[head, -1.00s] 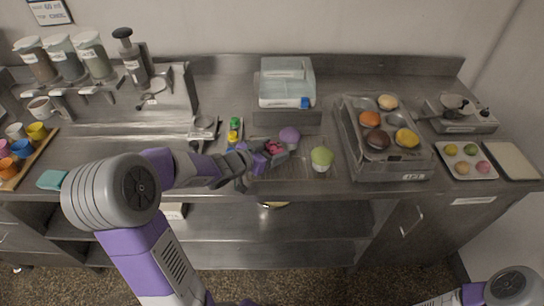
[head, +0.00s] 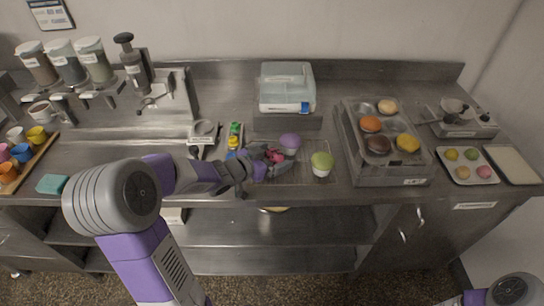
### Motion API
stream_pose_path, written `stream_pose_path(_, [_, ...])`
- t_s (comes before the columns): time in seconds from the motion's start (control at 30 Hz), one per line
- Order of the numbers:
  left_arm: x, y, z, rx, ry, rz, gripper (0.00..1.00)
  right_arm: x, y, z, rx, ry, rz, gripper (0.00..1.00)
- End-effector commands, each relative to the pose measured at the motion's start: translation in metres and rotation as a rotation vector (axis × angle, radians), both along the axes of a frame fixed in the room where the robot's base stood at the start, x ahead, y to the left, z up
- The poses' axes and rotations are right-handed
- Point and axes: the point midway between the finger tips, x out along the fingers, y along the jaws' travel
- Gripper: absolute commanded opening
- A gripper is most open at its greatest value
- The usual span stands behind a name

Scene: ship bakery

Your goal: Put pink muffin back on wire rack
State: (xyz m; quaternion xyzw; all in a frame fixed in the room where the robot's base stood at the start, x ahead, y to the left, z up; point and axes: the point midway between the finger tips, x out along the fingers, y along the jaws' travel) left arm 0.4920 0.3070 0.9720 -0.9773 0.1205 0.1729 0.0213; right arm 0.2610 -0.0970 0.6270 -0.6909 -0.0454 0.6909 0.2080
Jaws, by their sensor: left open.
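The pink muffin (head: 274,156) is mostly hidden by my left gripper; only its pink top shows, at the left part of the wire rack (head: 331,148). My left gripper (head: 277,164) is open, with its fingers right at the pink muffin. I cannot tell whether the fingers touch it or whether it rests on the rack. A purple muffin (head: 290,141) stands behind it and a green muffin (head: 321,162) stands to its right, both on the rack. My right gripper is out of view; only part of my right arm shows at the lower right.
A griddle (head: 394,174) with several round items stands right of the rack. Behind the rack is a scale (head: 286,120) bearing a clear container (head: 286,85). Small coloured bottles (head: 234,136) stand to the left.

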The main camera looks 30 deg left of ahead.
Motion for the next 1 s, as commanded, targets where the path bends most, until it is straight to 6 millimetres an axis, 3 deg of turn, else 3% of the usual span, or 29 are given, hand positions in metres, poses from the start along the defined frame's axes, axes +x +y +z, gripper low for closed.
stream_pose_path(0.6, [-0.100, 0.026, 0.041, 0.000, -0.001, 0.003, 1.00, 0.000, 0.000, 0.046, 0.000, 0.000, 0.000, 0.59])
stream_pose_path(1.0, [-0.110, 0.027, 0.042, 0.000, -0.001, 0.000, 1.00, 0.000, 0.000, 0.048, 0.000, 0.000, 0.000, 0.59])
